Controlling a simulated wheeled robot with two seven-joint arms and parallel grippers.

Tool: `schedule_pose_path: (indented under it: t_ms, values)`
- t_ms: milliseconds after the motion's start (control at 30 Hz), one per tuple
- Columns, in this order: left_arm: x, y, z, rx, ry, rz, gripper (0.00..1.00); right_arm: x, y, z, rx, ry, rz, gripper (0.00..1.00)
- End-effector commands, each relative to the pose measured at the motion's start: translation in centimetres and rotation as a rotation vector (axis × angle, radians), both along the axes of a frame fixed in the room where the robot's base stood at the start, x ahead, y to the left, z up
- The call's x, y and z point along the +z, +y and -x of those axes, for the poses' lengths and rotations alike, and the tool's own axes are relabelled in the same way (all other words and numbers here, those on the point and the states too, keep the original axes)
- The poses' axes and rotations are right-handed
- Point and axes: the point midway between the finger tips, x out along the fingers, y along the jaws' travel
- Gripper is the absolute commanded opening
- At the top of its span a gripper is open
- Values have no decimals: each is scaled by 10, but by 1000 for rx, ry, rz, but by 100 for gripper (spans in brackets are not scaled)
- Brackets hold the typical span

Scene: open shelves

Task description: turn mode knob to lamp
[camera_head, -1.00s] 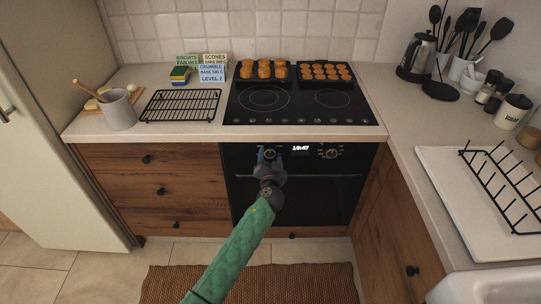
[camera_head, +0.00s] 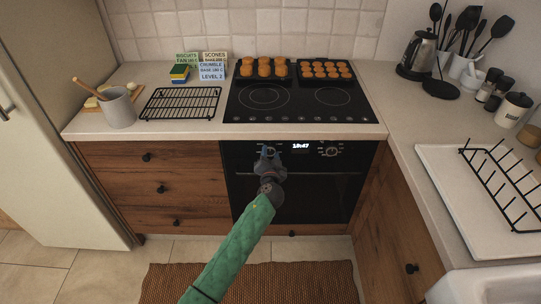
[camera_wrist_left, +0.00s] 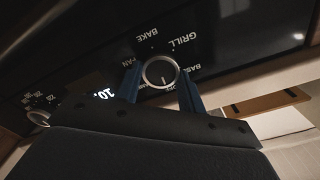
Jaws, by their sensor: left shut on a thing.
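The mode knob (camera_wrist_left: 160,72) is a round knob with a silver rim on the black oven panel, seen upside down in the left wrist view. BAKE, GRILL, FAN and BASE labels show around it; lettering on its lower side is partly hidden by my gripper. A pale mark on the knob points down in that view, toward this lettering. My left gripper (camera_head: 268,153) is at the panel's left knob in the head view and covers most of it. In the wrist view its blue fingers are shut on the knob from both sides. My right gripper is not in view.
A second knob (camera_head: 330,152) sits right of the lit clock (camera_head: 301,146). The oven handle (camera_head: 320,175) runs below the panel. Two trays of round baked pieces (camera_head: 263,68) stand on the hob. A rug (camera_head: 320,284) lies on the floor.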

Motion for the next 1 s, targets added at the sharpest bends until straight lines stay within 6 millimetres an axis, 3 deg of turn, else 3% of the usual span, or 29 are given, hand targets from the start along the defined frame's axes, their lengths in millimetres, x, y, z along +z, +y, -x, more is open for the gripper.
schedule_pose_path:
  t_ms: [600,767,1000]
  values:
    - [-1,-2,0,-1,-1,-493,16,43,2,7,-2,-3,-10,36]
    - [-1,-2,0,-2,0,-639,16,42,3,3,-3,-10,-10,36]
    - [-2,-3,0,-3,0,-823,16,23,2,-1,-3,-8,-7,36]
